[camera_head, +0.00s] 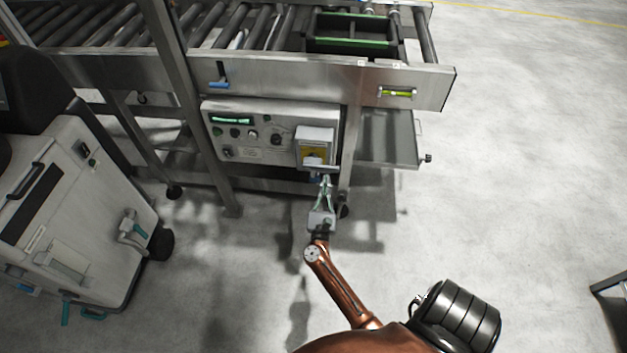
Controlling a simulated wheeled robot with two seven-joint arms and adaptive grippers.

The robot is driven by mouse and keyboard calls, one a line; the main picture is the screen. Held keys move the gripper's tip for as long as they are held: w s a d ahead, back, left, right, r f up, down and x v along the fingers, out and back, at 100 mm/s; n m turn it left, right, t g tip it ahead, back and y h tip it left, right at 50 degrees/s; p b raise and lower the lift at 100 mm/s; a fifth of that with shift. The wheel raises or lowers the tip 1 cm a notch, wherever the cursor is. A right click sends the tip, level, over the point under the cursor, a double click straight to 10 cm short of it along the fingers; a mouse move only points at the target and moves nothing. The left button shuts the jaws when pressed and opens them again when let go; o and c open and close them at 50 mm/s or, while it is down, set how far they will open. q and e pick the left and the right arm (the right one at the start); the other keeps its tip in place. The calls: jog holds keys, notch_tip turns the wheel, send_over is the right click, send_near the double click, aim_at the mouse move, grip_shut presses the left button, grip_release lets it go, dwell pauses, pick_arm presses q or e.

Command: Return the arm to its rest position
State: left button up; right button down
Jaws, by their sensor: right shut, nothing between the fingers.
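My right arm (342,288) reaches up and forward from the bottom of the head view. My right gripper (323,187) is at its end, with its fingers closed together and nothing held. The fingertips are just below the yellow and grey switch box (314,150) on the control panel (262,137). I cannot tell whether they touch it. My left gripper does not show.
A roller conveyor (300,66) runs across the top, with a black and green crate (352,34) on it. A white wheeled machine (75,215) stands at the left. A conveyor leg (350,150) is close beside the gripper.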

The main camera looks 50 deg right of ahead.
jog(key=v, duration=0.6)
